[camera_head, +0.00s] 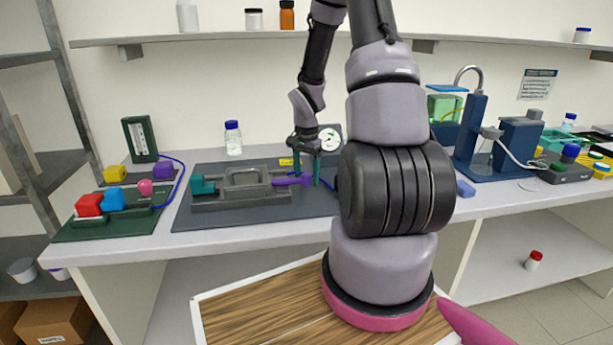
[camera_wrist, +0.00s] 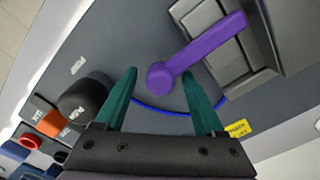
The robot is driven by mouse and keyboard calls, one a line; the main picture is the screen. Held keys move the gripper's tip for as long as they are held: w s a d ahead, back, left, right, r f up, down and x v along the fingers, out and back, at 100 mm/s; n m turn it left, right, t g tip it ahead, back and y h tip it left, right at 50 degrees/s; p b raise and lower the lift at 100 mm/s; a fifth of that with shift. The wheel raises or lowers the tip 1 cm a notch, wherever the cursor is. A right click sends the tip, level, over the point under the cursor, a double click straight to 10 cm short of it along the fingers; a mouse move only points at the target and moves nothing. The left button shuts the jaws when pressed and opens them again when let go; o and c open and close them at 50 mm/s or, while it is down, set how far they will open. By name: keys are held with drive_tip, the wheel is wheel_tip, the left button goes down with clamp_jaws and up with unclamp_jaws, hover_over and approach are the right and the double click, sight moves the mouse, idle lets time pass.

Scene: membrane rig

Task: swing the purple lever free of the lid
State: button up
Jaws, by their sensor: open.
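The purple lever (camera_head: 293,181) lies at the right end of a grey rig with a lid (camera_head: 243,179) on the dark mat. In the wrist view the purple lever (camera_wrist: 208,50) runs from its round knob at lower left up across a grey block of the rig (camera_wrist: 216,44). My gripper (camera_head: 316,172) is over the right end of the rig. In the wrist view my gripper (camera_wrist: 158,82) has its two green fingers apart, and the lever's knob shows between their tips. Whether a finger touches the knob I cannot tell. Nothing is held.
A teal part (camera_head: 203,185) sits at the rig's left end. A round gauge (camera_head: 329,139) stands behind my gripper. A black knob (camera_wrist: 86,98) and a blue hose (camera_wrist: 165,112) are near the fingers. Coloured blocks (camera_head: 112,200) lie on a green mat at left.

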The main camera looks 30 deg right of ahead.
drive_tip(key=shift+f, duration=0.1)
clamp_jaws()
drive_tip(key=shift+a, duration=0.15)
idle(1.3)
